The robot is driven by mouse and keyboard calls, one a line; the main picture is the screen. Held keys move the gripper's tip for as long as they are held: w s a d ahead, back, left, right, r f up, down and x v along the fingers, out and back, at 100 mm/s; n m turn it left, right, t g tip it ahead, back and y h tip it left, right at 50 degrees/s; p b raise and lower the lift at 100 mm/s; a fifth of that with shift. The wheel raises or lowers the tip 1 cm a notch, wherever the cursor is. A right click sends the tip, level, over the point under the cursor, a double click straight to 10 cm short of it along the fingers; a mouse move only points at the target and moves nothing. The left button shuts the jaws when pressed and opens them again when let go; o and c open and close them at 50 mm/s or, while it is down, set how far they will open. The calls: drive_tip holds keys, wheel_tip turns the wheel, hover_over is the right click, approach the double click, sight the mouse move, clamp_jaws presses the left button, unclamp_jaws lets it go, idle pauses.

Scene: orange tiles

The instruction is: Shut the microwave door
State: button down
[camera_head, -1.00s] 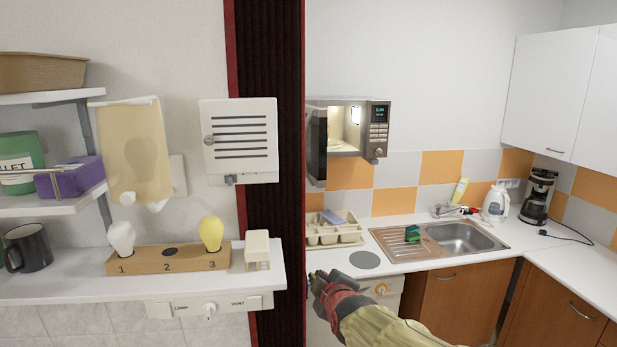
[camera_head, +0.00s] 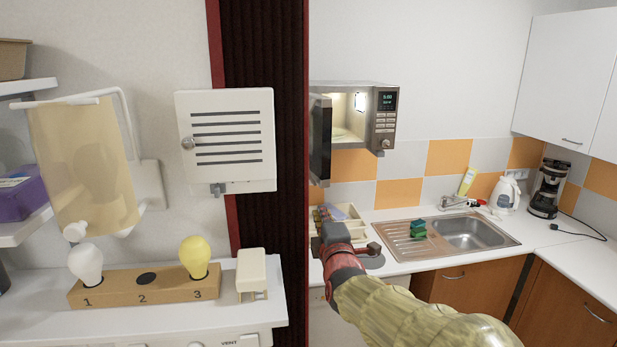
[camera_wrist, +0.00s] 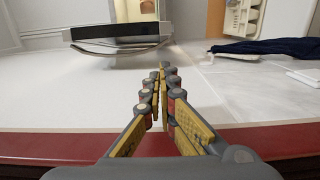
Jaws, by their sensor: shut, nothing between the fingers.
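The microwave (camera_head: 383,118) hangs on the wall above the counter, in the middle right of the head view. Its lit inside shows, and its dark door (camera_head: 320,140) stands open on the left side, swung out towards me. My gripper (camera_head: 329,230) is below the door and apart from it, near the front of the counter; its fingertips are hard to make out there. In the wrist view my gripper (camera_wrist: 161,72) is shut and empty. A dark panel with a curved silver bar, seemingly the door (camera_wrist: 120,36), lies ahead and left of the fingertips.
A dark ribbed partition with red edges (camera_head: 264,120) stands just left of the door. A cutlery tray (camera_head: 348,213) is behind my gripper on the counter. A sink (camera_head: 465,234) with a green sponge (camera_head: 418,228) lies to the right. The wall right of the microwave is clear.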

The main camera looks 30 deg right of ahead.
drive_tip(key=p+x, duration=0.1)
drive_tip(key=x, duration=1.9)
drive_tip(key=shift+w+p, duration=0.35)
drive_tip(key=shift+p, duration=0.05)
drive_tip(key=shift+d, duration=0.15)
